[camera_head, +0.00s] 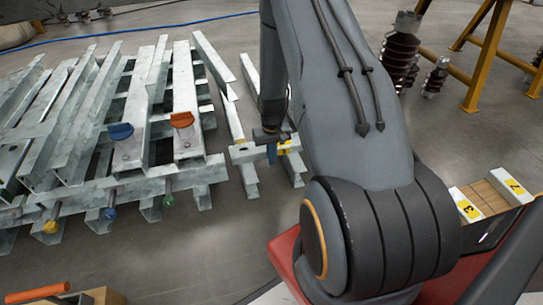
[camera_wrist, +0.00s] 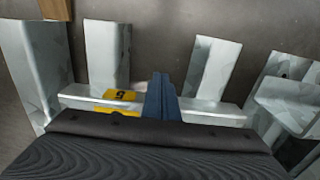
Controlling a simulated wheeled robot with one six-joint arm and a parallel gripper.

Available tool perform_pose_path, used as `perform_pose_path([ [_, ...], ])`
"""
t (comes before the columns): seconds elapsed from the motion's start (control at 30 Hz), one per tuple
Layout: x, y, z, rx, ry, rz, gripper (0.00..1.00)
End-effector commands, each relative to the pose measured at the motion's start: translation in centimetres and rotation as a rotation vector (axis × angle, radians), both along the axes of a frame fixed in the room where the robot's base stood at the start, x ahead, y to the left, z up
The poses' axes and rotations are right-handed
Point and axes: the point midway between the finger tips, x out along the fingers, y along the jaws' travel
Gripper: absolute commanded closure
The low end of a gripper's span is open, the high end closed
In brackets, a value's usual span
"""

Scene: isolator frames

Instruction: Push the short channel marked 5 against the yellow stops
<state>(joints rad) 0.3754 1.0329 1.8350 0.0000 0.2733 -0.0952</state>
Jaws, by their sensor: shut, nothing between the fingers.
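The short channel marked 5 (camera_wrist: 205,112) is a grey galvanised bar lying across the wrist view, with a yellow label reading 5 (camera_wrist: 119,95) left of my fingers. My gripper (camera_wrist: 160,82) is shut and empty, its blue fingers over or against the channel; I cannot tell whether they touch. My gripper body hides the channel's near side.
Blocks labelled 3 (camera_head: 468,209) and 7 (camera_head: 514,187) are at the right. Yellow frames (camera_head: 485,60) and dark insulators (camera_head: 400,50) stand behind.

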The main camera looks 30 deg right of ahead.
Motion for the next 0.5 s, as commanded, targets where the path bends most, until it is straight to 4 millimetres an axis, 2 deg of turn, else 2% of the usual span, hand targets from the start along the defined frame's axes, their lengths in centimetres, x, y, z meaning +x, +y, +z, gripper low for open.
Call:
perform_pose_path([
  [0.17,0.0,0.0,0.7,0.000,-0.001,0.000,1.00],
  [0.5,0.0,0.0,3.8,0.000,0.000,0.000,1.00],
])
